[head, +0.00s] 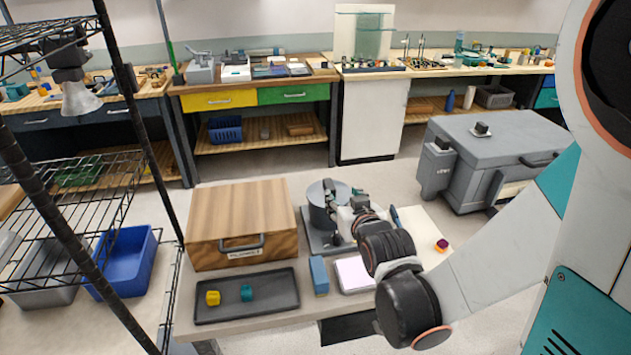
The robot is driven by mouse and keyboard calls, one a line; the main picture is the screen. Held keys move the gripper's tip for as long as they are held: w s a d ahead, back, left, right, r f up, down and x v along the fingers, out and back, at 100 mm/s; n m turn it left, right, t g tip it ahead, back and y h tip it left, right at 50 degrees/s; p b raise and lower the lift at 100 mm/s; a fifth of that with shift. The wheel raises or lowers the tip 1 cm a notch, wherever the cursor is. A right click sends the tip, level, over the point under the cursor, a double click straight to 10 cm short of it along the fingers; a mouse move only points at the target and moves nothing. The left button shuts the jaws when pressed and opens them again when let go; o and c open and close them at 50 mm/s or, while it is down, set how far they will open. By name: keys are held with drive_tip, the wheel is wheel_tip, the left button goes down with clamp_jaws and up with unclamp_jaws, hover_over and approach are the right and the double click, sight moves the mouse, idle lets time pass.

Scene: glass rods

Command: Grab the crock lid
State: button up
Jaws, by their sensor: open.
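A grey cylindrical crock (318,213) stands on a grey base plate on the near table. Its flat grey lid (319,190) sits on top, with a small dark knob near the middle. My gripper (345,198) is at the right side of the crock, close to the lid's right edge. It is open, with no object visible in it. Its fingers are small in view and partly overlap the crock, so I cannot tell whether they touch the lid.
A wooden box (240,212) with a front handle stands left of the crock. A dark tray (247,297) with yellow and teal pieces lies in front. A blue block (319,274) and white pad (353,274) are nearby. A wire shelf (70,215) stands at left.

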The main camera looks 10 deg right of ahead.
sight(330, 185)
drive_tip(key=b+x, duration=0.3)
drive_tip(key=x, duration=0.9)
drive_tip(key=shift+w+f+b, duration=0.25)
drive_tip(key=shift+w+b, duration=0.1)
clamp_jaws()
